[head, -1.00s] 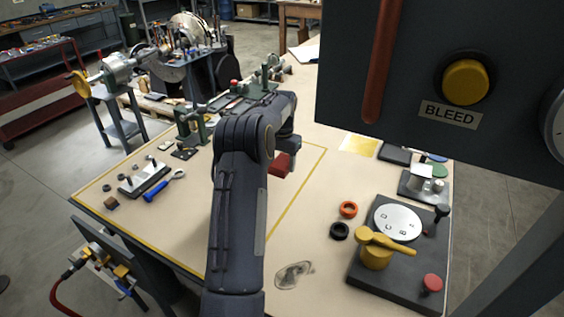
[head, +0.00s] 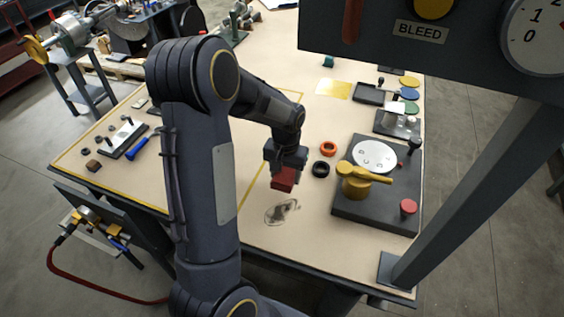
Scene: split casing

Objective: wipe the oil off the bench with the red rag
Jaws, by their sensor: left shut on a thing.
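The red rag (head: 283,180) is a small folded red block in the jaws of my left gripper (head: 284,169), which is shut on it. The oil (head: 283,211) is a dark smeared patch on the tan bench (head: 275,240), near its front edge. The rag is just beyond the oil and apart from it in the picture. It seems to hang a little above the bench, but I cannot tell the exact height. My right gripper is not in view.
A dark plate with a white dial and yellow lever (head: 364,180) stands right of the oil. An orange ring (head: 328,149) and a black ring (head: 321,169) lie near the gripper. A dark post (head: 470,190) rises at the right. A blue-handled tool (head: 137,149) lies left.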

